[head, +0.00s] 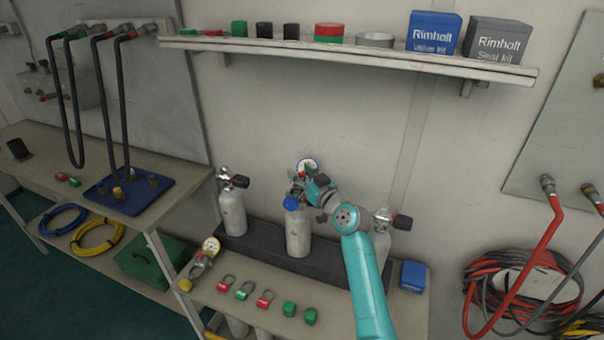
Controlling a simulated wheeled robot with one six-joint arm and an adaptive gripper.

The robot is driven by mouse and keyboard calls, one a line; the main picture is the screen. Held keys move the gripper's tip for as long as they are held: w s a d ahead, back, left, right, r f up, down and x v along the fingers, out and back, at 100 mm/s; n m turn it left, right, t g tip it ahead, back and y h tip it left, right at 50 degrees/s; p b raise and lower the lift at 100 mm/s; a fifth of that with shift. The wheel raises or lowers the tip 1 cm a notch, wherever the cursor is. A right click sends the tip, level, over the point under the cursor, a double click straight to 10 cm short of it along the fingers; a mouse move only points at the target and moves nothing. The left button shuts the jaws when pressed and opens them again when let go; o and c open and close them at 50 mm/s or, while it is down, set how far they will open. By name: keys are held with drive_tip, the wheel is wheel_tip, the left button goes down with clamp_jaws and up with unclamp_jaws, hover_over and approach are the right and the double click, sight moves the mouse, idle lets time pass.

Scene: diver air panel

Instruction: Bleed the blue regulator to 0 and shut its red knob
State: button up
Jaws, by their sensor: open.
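The blue regulator (291,203) sits at the top of the middle grey cylinder (298,236); its round blue cap faces me. My gripper (304,186) is open at the end of my teal arm, close to the regulator's upper right side. I cannot tell whether it touches.
Grey cylinders with dark-knobbed valves stand at left (233,212) and right (381,245), the right one partly behind my arm. A yellow-capped regulator with a gauge (200,264), shackle-like tags and green blocks lie on the front bench. A shelf (350,57) runs above.

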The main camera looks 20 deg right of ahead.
clamp_jaws()
drive_tip(key=shift+d+y, duration=0.1)
drive_tip(key=shift+y, duration=0.2)
drive_tip(key=shift+n+g+y, duration=0.5)
drive_tip(key=shift+n+y, duration=0.4)
drive_tip(key=shift+y, duration=0.1)
drive_tip(key=shift+f+n+g+y, duration=0.1)
drive_tip(key=shift+n+g+y, duration=0.55)
drive_tip(key=shift+y, duration=0.35)
unclamp_jaws()
